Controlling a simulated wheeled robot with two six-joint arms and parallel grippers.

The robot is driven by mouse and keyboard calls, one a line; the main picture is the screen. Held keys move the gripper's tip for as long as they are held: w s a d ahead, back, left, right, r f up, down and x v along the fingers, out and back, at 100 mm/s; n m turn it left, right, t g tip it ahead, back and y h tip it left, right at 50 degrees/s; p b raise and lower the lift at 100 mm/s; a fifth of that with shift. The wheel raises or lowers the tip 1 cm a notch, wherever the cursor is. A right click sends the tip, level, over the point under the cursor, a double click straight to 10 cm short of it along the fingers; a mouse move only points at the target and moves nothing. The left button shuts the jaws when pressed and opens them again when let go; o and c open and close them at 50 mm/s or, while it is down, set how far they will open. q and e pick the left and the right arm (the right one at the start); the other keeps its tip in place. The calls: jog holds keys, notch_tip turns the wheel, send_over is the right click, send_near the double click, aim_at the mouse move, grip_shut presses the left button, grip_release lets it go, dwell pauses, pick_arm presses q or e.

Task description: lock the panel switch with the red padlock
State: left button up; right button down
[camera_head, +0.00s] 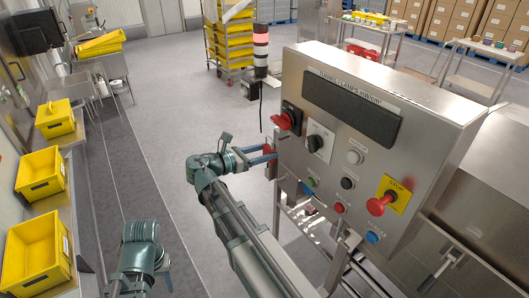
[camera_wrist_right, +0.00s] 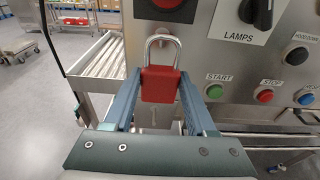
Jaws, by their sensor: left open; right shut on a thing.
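The red padlock (camera_wrist_right: 160,84) is upright in the right wrist view, its silver shackle pointing up. My right gripper (camera_wrist_right: 160,95) is shut on its body from both sides. In the head view the padlock (camera_head: 270,164) and right gripper (camera_head: 264,155) are at the panel's left edge, below the red panel switch (camera_head: 284,121). The switch's lower part (camera_wrist_right: 168,6) shows at the top of the wrist view, above the shackle. The shackle appears apart from it. My left gripper (camera_head: 166,272) is low at left in the head view, mostly hidden by its own arm, and holds nothing visible.
The metal control panel (camera_head: 345,160) carries a LAMPS knob (camera_head: 320,143), several push buttons and a red emergency stop (camera_head: 379,204). A signal tower (camera_head: 261,48) stands behind it. Yellow bins (camera_head: 38,175) line the left side. Open floor lies between.

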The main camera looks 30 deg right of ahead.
jog(key=shift+w+d, duration=0.2)
jog(key=shift+d, duration=2.5)
jog(key=shift+f+b, duration=0.8)
jog(key=shift+c, duration=0.7)
grip_release()
jog(key=s+a+r+p, duration=0.1)
jog(key=a+r+p, duration=0.1)
jog(key=a, duration=1.1)
jog(key=shift+a, duration=0.3)
